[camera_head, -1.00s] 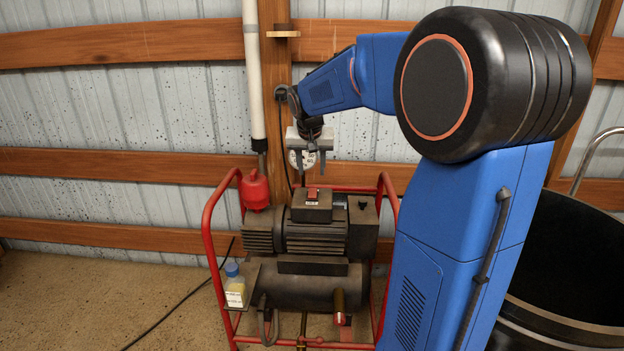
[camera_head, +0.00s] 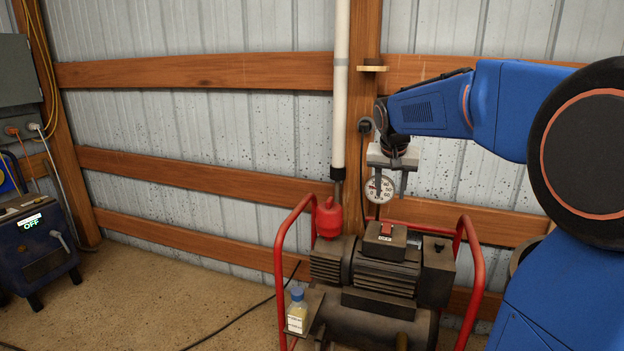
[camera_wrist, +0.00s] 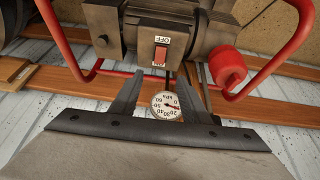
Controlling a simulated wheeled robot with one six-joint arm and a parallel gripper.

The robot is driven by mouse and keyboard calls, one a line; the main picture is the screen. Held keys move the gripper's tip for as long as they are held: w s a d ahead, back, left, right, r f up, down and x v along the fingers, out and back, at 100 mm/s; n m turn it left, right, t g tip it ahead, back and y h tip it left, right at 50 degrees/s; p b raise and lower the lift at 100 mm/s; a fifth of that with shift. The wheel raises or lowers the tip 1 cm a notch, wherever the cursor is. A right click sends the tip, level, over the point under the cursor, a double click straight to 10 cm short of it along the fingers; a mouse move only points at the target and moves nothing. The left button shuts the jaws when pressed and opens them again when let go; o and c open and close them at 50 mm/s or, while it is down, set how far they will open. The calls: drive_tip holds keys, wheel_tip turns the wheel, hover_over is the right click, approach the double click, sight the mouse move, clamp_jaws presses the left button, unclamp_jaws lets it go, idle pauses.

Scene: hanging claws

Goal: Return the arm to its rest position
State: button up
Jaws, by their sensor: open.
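My blue arm (camera_head: 500,105) reaches in from the right in the head view, with its forearm stretched out to the left. My gripper (camera_head: 391,186) hangs at its end, pointing down, above the compressor and in front of the wall post. The fingers are apart with nothing between them. The wrist view also shows my gripper (camera_wrist: 165,78) with its two dark fingers spread. The round gauge (camera_head: 380,189) appears behind the fingers. It also appears between them in the wrist view (camera_wrist: 166,105).
The compressor (camera_head: 385,275) stands below my gripper inside a red tube frame (camera_head: 280,262). A red can (camera_head: 328,218) and a bottle (camera_head: 297,312) are at its left. A white pipe (camera_head: 340,90) runs down the wall. A dark blue machine (camera_head: 38,240) stands far left. Floor between is mostly clear.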

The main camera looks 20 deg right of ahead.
drive_tip(key=s+a+f+n+y, duration=0.1)
drive_tip(key=s+a+f, duration=0.3)
drive_tip(key=s, duration=0.7)
drive_tip(key=s+a+f+n+y, duration=0.1)
drive_tip(key=s+a+f+n, duration=0.2)
drive_tip(key=s, duration=0.8)
drive_tip(key=s+a+f+n, duration=0.2)
drive_tip(key=s+a+f, duration=0.4)
drive_tip(key=s, duration=0.5)
drive_tip(key=shift+s+a+n+t+y, duration=0.3)
drive_tip(key=shift+s+a+n+y, duration=0.1)
drive_tip(key=shift+a, duration=0.35)
